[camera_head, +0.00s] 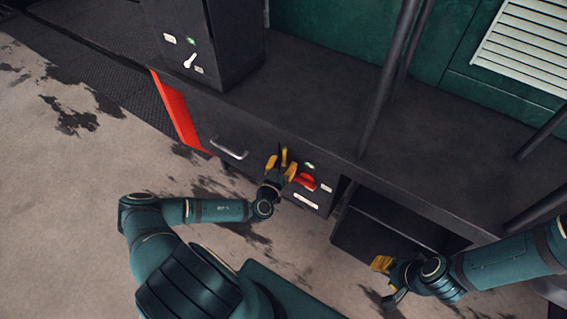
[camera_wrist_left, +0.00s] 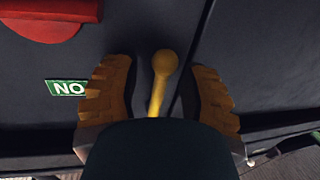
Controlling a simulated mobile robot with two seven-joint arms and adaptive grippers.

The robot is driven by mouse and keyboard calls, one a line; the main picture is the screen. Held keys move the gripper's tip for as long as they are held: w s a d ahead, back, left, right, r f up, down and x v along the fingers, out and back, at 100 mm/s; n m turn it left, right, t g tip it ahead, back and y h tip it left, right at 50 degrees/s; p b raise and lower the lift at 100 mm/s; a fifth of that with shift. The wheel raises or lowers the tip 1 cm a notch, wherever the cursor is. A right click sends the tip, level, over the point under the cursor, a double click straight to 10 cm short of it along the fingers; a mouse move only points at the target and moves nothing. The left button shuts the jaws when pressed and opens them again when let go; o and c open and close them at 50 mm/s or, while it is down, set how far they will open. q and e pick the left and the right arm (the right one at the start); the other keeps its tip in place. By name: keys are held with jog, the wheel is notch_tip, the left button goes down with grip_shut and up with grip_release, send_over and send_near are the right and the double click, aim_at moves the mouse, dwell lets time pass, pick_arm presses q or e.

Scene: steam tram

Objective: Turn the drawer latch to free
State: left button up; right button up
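A yellow lever with a ball end (camera_wrist_left: 164,66), seemingly the drawer latch, stands between the fingers of my left gripper (camera_wrist_left: 160,92) in the left wrist view. The fingers are apart, one on each side of it, and I see no clear grip. In the head view my left gripper (camera_head: 281,168) is at the front of the dark cabinet, with the yellow lever tip (camera_head: 284,154) between its fingers. The drawer front has a metal bar handle (camera_head: 229,148) to the left. My right gripper (camera_head: 386,281) is open and empty at lower right. The lever's base is hidden.
A red handle (camera_head: 306,181) sits right beside my left gripper, and close by at upper left in the wrist view (camera_wrist_left: 52,14). A green label (camera_wrist_left: 68,88) is near the left finger. An open compartment (camera_head: 385,225) lies to the right, below the counter edge.

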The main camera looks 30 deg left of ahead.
pick_arm(q)
jog(key=shift+s+r, duration=0.1)
jog(key=s+d, duration=0.2)
jog(key=s, duration=0.9)
jog(key=shift+s, duration=0.35)
